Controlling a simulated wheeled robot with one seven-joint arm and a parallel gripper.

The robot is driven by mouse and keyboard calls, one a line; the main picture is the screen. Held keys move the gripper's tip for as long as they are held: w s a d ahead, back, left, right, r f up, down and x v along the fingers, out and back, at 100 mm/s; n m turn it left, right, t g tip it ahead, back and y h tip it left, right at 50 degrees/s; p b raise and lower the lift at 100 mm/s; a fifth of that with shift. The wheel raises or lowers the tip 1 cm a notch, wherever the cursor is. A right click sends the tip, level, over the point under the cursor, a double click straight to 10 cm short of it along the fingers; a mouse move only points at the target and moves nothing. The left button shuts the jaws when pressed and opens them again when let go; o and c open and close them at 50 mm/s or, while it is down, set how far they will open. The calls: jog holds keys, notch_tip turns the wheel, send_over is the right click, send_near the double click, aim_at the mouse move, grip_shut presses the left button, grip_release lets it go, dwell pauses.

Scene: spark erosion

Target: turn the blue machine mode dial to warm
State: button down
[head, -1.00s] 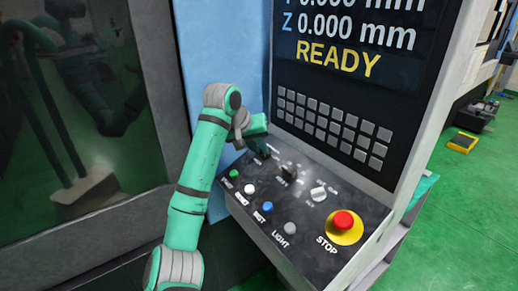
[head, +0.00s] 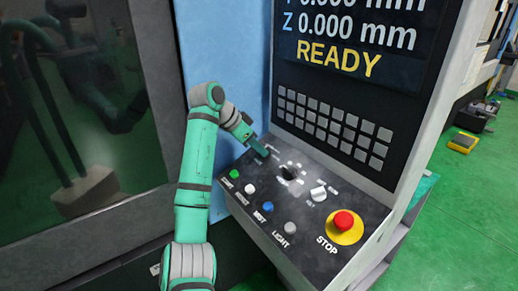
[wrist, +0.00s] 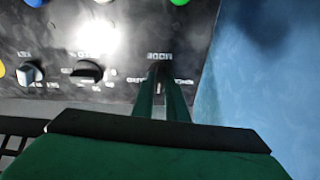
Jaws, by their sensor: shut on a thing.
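The mode dial (wrist: 160,72) is a small dark knob at the far left end of the sloped control panel (wrist: 115,40), under an upside-down label in the wrist view. My gripper (wrist: 160,85) has its two narrow green fingers closed on either side of it. In the head view my gripper (head: 262,152) reaches down to the panel's back left corner and hides most of the dial. The small lettering around the dial is too blurred to read, so I cannot tell its setting.
A black knob (head: 289,172) and a grey-white knob (head: 318,193) sit to the right. Several push buttons line the front, with a red STOP button (head: 344,221) at right. A keypad and the screen (head: 350,45) rise behind. A blue wall (wrist: 260,80) stands close beside the dial.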

jog(key=shift+m+g, duration=0.3)
jog(key=shift+m, duration=1.4)
jog(key=c, duration=1.8)
grip_release()
jog(key=shift+o, duration=0.2)
jog(key=v, duration=1)
jog(key=shift+a+r, duration=0.25)
jog(key=shift+a, duration=0.05)
